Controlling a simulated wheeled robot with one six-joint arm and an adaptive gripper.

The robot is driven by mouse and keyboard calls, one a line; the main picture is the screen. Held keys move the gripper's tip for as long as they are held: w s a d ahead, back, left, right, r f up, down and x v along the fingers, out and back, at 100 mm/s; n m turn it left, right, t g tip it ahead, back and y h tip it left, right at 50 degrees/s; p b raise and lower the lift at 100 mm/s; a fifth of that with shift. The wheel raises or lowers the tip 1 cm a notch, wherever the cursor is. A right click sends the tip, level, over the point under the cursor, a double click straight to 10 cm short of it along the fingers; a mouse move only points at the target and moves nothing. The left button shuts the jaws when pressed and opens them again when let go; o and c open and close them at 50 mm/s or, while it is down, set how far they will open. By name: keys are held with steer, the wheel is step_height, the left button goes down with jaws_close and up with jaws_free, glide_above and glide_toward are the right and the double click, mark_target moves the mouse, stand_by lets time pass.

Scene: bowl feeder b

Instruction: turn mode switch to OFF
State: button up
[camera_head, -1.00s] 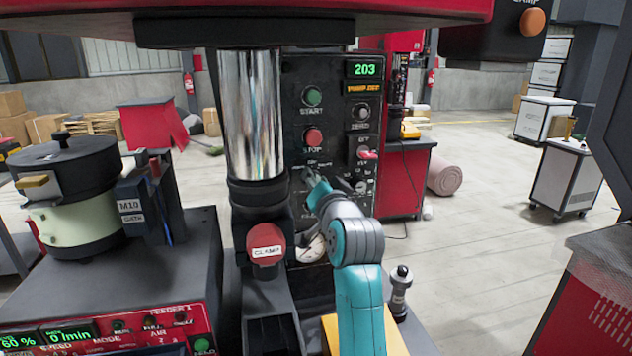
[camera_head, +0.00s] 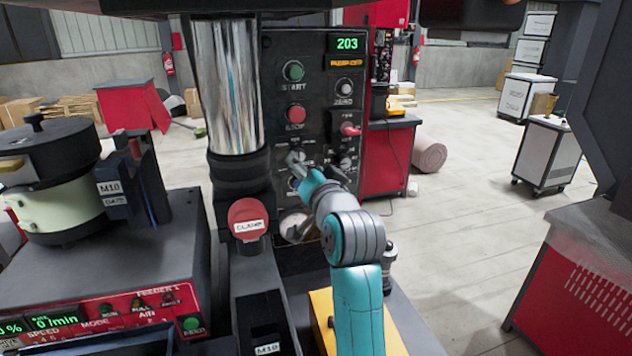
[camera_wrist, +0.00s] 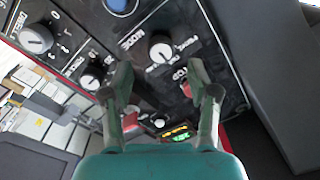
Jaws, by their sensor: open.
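The mode switch, a round black knob with a pale face (camera_wrist: 162,48), shows in the wrist view beside the MODE lettering on the dark control panel (camera_head: 268,100). Its setting is too small to read surely. My gripper (camera_wrist: 160,78) is open and empty, with one finger on each side below the knob in that picture. No contact with the knob shows. In the head view my gripper (camera_head: 318,166) is at the lower part of the panel, below the red STOP button (camera_head: 295,114), and largely hides the switch there.
Other knobs (camera_wrist: 36,40) (camera_wrist: 93,75) and a blue button (camera_wrist: 122,5) surround the switch. A red key-type switch (camera_head: 350,130) sits right of STOP. The steel column (camera_head: 223,85) and red CLAMP knob (camera_head: 249,216) stand close left.

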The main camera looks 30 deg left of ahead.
steer(key=v, duration=0.7)
steer(key=shift+f, duration=0.1)
